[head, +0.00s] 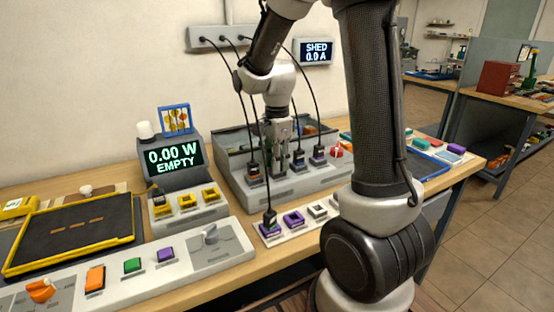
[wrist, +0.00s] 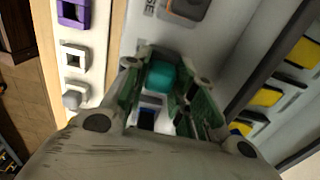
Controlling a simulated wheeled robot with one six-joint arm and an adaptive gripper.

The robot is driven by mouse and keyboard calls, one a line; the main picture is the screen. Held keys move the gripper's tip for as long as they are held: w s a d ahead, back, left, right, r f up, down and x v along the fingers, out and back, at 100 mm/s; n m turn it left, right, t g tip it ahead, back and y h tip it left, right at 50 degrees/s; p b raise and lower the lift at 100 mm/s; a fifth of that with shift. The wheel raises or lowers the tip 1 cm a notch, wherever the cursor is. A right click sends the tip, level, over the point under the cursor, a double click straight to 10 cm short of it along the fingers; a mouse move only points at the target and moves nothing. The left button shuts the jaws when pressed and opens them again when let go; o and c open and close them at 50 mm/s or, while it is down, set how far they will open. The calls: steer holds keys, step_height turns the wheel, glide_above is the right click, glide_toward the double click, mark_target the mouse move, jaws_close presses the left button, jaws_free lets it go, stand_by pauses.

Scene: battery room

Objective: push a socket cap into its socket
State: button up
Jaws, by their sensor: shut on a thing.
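My gripper (head: 279,160) points down over the grey sloped unit (head: 310,178), between black plugs on cables. In the wrist view my gripper (wrist: 166,84) is shut on a small teal block, which looks like the socket cap (wrist: 160,75). A pale socket with a dark blue opening (wrist: 148,115) shows just beyond the fingers. Whether the cap touches a socket cannot be told. In the head view the cap cannot be made out between the fingers.
Black plugs (head: 253,172) with hanging cables stand close on both sides of my gripper. A white strip with a purple socket (head: 293,217) and a white socket (head: 317,210) lies in front. A yellow-rimmed tray (head: 75,232) lies left.

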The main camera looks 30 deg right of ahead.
steer(key=o, duration=0.5)
step_height(320, 180, up, 11)
stand_by(0.9)
stand_by(0.4)
